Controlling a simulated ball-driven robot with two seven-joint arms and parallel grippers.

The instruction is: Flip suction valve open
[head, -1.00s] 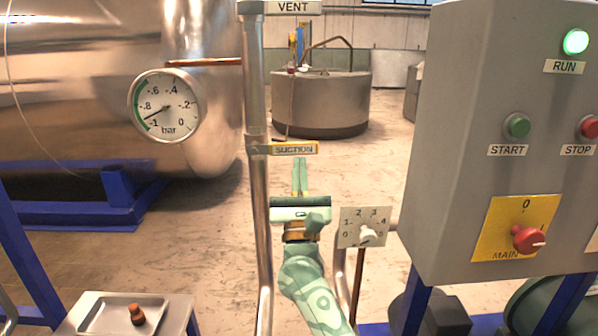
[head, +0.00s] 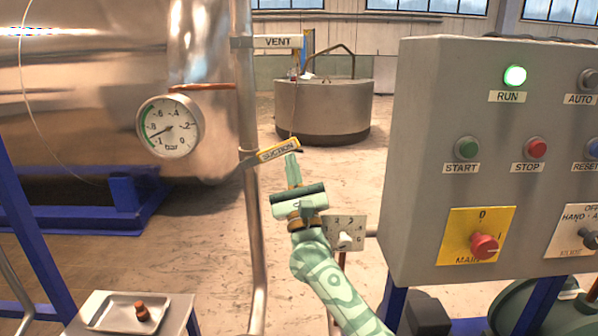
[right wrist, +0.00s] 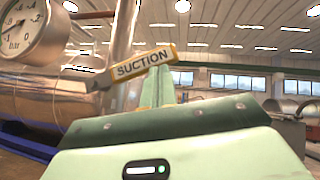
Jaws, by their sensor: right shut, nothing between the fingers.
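The suction valve's lever (head: 278,150), with a yellow-edged SUCTION label, sticks out to the right from the upright metal pipe (head: 248,205). It is tilted, with its free end higher than its pipe end. My right gripper (head: 291,160) is shut and empty, with its fingertips just below the labelled part of the lever. In the right wrist view the SUCTION lever (right wrist: 145,64) crosses at the tips of the fingers (right wrist: 157,88), apparently in contact. My left gripper is not in view.
A pressure gauge (head: 170,126) is left of the pipe, and the VENT lever (head: 279,42) is above. A grey control box (head: 420,150) stands to the right. A dial plate (head: 357,222) is behind my right arm. A small tray (head: 112,318) is at lower left.

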